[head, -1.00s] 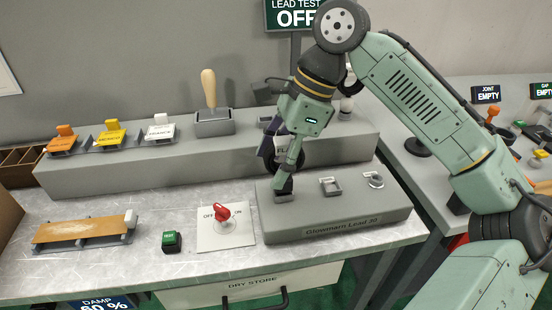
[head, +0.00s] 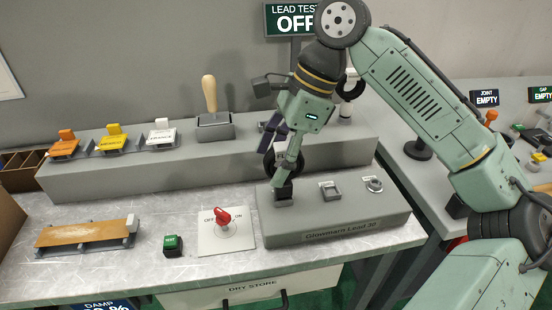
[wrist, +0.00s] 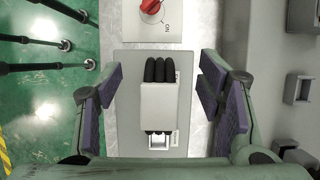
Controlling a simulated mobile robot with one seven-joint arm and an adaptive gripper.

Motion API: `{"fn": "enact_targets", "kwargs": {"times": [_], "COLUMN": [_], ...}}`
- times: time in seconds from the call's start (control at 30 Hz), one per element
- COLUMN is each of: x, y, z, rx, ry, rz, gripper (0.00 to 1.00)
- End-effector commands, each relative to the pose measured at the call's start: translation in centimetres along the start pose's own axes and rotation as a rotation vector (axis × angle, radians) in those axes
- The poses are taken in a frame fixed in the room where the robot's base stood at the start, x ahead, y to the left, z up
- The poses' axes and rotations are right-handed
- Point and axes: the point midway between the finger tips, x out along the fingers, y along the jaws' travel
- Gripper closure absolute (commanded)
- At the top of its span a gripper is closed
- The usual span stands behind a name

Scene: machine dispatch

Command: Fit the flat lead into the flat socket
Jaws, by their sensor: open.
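A pale grey block-shaped lead (wrist: 158,105) with a ridged black end (wrist: 160,70) shows in the wrist view, lying between my fingers over the grey socket panel (wrist: 127,75). My gripper (wrist: 158,95) is open, with its purple pads apart from the lead on both sides. In the head view my gripper (head: 284,165) points down at the left end of the panel (head: 335,228). A dark piece (head: 283,193) stands at the left socket there. The fingers partly hide it, and I cannot tell how deep the lead sits.
The middle socket (head: 329,190) and the round right socket (head: 374,185) look empty. A red switch (head: 224,216) points to OFF and the lead test sign (head: 297,18) reads OFF. A raised shelf (head: 110,178) with coloured paddles runs behind. A green button (head: 172,244) stands left.

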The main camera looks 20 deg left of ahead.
Motion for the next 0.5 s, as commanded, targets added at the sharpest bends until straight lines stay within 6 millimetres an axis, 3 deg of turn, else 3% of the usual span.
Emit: {"fn": "enact_targets", "kwargs": {"times": [0.5], "x": [-2.4], "y": [0.0], "z": [1.0], "rx": [-0.001], "ry": [0.001], "rz": [-0.001], "gripper": [0.39]}}
